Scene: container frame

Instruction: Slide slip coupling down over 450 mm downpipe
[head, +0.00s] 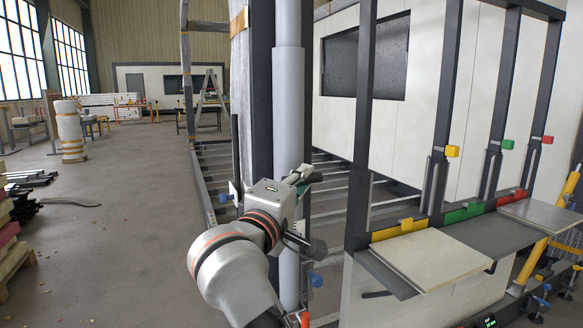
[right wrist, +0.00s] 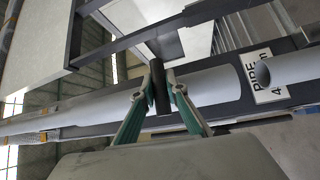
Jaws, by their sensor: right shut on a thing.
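The pale grey downpipe (head: 287,20) stands upright along a dark post in the head view. A wider grey sleeve, apparently the slip coupling (head: 288,100), surrounds it from a visible upper rim downward. My right gripper (head: 303,177) is at the sleeve, partly hiding it. In the right wrist view, its green fingers (right wrist: 164,86) are shut on a short dark bar (right wrist: 160,88) in front of the pale tube (right wrist: 205,88). That tube ends at the right, with a gap before an open-ended pipe (right wrist: 290,66). My left gripper is not in view.
A white label (right wrist: 264,80) with "PIPE" sits behind the gap. Right of the pipe is a dark frame upright (head: 363,110) and a shelf with a pale board (head: 425,258). Yellow, green and red blocks line it. Open floor (head: 120,230) lies left.

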